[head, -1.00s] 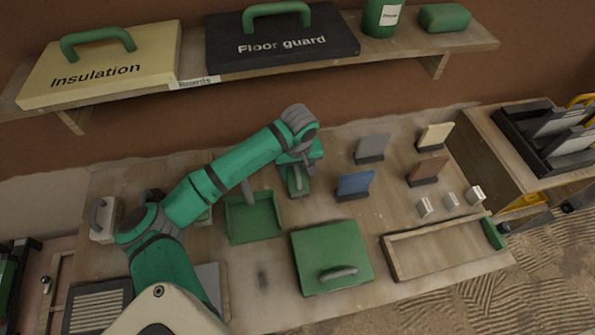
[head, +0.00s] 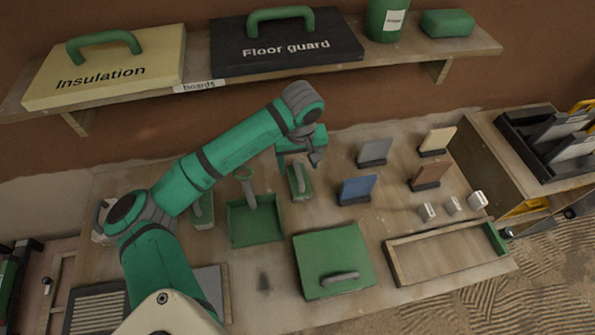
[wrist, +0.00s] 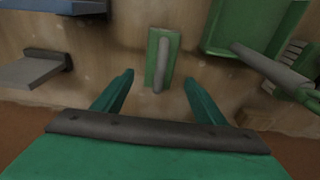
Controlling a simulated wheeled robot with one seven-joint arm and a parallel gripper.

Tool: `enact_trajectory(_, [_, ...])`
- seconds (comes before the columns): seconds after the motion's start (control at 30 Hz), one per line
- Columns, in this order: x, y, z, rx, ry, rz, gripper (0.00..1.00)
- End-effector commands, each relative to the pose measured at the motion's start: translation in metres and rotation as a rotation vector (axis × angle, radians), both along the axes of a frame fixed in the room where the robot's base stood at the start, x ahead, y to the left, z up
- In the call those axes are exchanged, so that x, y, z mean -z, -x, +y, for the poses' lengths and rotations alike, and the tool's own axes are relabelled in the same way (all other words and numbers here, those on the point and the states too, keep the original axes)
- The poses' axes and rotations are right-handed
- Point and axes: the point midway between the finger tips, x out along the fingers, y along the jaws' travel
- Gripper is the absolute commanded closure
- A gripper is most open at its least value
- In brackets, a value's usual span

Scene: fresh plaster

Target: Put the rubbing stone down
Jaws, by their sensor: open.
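The rubbing stone, as I take it, is a green block with a grey bar handle (head: 300,184). It lies flat on the workbench (head: 262,285), right of the green tray (head: 255,228). In the wrist view the stone (wrist: 163,58) shows whole, ahead of and between my fingers. My gripper (head: 316,158) is open and empty, above the bench just behind and right of the stone. In the wrist view the two green fingers of my gripper (wrist: 158,80) are spread wide and apart from the stone.
A blue-faced board (head: 357,189) and a grey one (head: 373,152) stand right of the stone. A green box with a grey handle (head: 332,262) sits in front. A similar green tool (head: 202,212) lies left of the tray. A shelf (head: 330,72) runs above.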

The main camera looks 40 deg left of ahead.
Motion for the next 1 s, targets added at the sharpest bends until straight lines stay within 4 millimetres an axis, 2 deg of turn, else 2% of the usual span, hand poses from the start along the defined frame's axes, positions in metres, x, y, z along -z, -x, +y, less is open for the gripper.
enact_trajectory(0.1, [-0.02,0.001,-0.001,0.0,-0.002,-0.002,0.35])
enact_trajectory(0.3, [-0.037,0.002,-0.003,0.001,-0.001,-0.002,0.35])
enact_trajectory(0.9, [-0.04,0.002,-0.005,0.002,0.001,-0.003,0.35])
enact_trajectory(1.0, [-0.039,-0.001,-0.01,0.001,0.006,-0.018,0.35])
